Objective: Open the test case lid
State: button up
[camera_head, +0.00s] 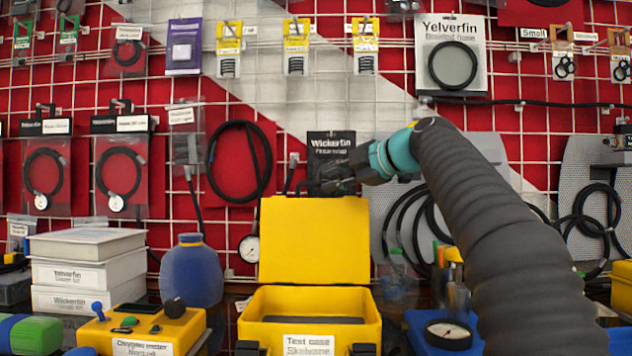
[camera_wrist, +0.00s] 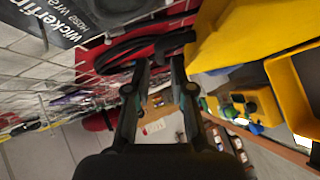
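The yellow test case (camera_head: 310,335) stands on the bench with a white label reading "Test case Skelvane" on its front. Its lid (camera_head: 315,240) stands raised, near upright, at the back of the case, and the case's interior shows. My gripper (camera_head: 335,180) is above the lid's top edge, and I see no contact there. In the wrist view the fingers of my gripper (camera_wrist: 160,85) are apart with nothing between them. The yellow lid (camera_wrist: 225,35) also shows there to the right of the fingers, with the case (camera_wrist: 300,95) at the right edge.
A yellow oxygen meter (camera_head: 145,330), white boxes (camera_head: 90,270) and a blue container (camera_head: 192,272) stand left of the case. A blue tray with a round gauge (camera_head: 448,332) is at right. Hoses and packets hang on the grid wall behind.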

aim_at(319, 183)
jog(key=p+x, duration=0.1)
jog(key=x, duration=0.4)
jog(key=shift+w+a, duration=0.2)
jog(key=shift+a, duration=0.05)
grip_shut()
